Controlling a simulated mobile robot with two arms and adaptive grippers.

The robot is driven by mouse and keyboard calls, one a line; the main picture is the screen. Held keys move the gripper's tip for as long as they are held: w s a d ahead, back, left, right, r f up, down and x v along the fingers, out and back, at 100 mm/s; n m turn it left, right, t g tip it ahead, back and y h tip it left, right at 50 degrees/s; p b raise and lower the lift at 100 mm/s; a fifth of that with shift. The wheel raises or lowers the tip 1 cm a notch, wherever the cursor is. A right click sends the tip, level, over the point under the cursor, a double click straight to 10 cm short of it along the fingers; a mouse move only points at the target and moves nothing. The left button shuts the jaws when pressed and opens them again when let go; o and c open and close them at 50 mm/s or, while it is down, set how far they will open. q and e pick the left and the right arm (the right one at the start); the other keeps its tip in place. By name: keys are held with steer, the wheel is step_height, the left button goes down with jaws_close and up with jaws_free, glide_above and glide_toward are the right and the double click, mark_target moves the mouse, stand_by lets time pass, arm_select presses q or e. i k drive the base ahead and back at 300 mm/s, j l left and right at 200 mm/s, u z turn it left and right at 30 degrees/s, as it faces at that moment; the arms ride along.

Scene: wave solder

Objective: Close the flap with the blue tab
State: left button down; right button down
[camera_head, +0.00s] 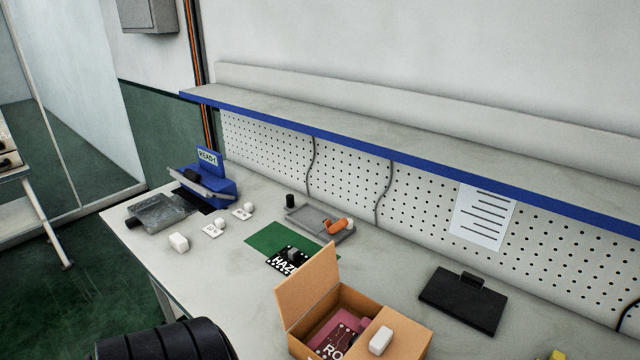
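A small brown cardboard box (362,303) sits at the front middle of the bench. One flap (308,286) stands up open on its left side. A right-hand flap (398,337) lies flat over part of the opening, with a white block (380,341) on it. A dark pink board (335,334) with white lettering shows inside, partly hidden. I cannot make out a blue tab on either flap. Neither of my grippers is in view.
A green mat (278,239) with a black board (289,260) lies behind the box. A grey tray (318,222) and a black flat case (463,300) are nearby. A blue device (211,182) stands far left. A blue-edged shelf (400,150) overhangs the back.

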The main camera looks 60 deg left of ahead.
mark_target(297, 294)
steer(key=k+j+z, duration=0.1)
steer(key=j, duration=0.35)
steer(key=k+j, duration=0.1)
steer(key=j, duration=0.3)
steer(key=k+j+z, duration=0.15)
steer(key=j, duration=0.3)
steer(key=k+j, duration=0.15)
steer(key=j, duration=0.3)
steer(key=k+j+z, duration=0.15)
steer(key=j, duration=0.25)
steer(key=k+j+z, duration=0.1)
steer(key=j, duration=0.3)
steer(key=k+j, duration=0.2)
steer(key=j, duration=0.15)
steer(key=k+j, duration=0.15)
steer(key=j, duration=0.15)
